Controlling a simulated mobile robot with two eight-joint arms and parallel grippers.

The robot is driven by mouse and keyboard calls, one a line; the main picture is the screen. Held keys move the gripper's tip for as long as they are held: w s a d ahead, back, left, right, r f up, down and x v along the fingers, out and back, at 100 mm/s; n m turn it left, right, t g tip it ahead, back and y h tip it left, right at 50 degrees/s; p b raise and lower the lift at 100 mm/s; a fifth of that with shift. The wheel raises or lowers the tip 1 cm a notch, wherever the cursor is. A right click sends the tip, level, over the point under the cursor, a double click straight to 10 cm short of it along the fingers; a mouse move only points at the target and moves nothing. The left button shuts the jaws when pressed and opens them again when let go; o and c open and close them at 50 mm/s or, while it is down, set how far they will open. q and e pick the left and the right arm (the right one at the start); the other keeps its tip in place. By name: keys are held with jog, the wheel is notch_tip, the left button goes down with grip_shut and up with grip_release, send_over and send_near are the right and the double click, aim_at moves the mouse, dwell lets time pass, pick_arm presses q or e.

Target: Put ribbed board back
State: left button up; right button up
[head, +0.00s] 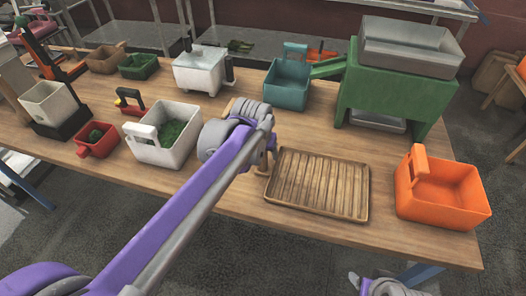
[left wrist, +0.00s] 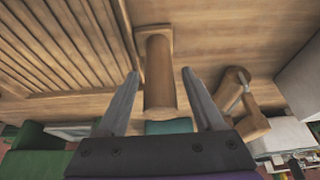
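The ribbed board (head: 318,185) is a brown wooden tray-like board with raised slats and a rim. It lies flat on the table, right of my left arm. It also fills the upper left of the left wrist view (left wrist: 65,45). My left gripper (left wrist: 160,74) is open and points down near the board's left end. A wooden handle-like piece (left wrist: 159,75) shows between its two fingers, with gaps on both sides. I cannot tell whether this piece joins the board. In the head view my own wrist hides the fingertips. My right gripper does not show; only part of my right arm is at the bottom edge.
An orange bin (head: 445,190) stands right of the board. A green machine (head: 385,90) with a grey hopper is behind it. A white bin (head: 150,150) with green contents stands left of my arm. Another wooden piece (left wrist: 238,98) lies beside the gripper's right finger.

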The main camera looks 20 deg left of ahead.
pick_arm(q)
jog(key=p+v, duration=0.1)
jog(key=v, duration=1.1)
jog(key=s+a+f, duration=0.3)
jog(key=s+f, duration=1.5)
jog(key=s, duration=0.1)
jog(key=shift+s+f+t, duration=0.25)
jog(key=shift+f+t, duration=0.05)
jog(key=shift+a, duration=0.1)
jog(key=shift+w+r+p, duration=0.15)
jog(key=shift+r+p, duration=0.25)
jog(key=shift+r, duration=0.05)
jog(key=shift+w+r+p, duration=0.2)
jog(key=shift+r+p, duration=0.2)
jog(key=shift+r, duration=0.1)
jog(key=shift+s, duration=0.1)
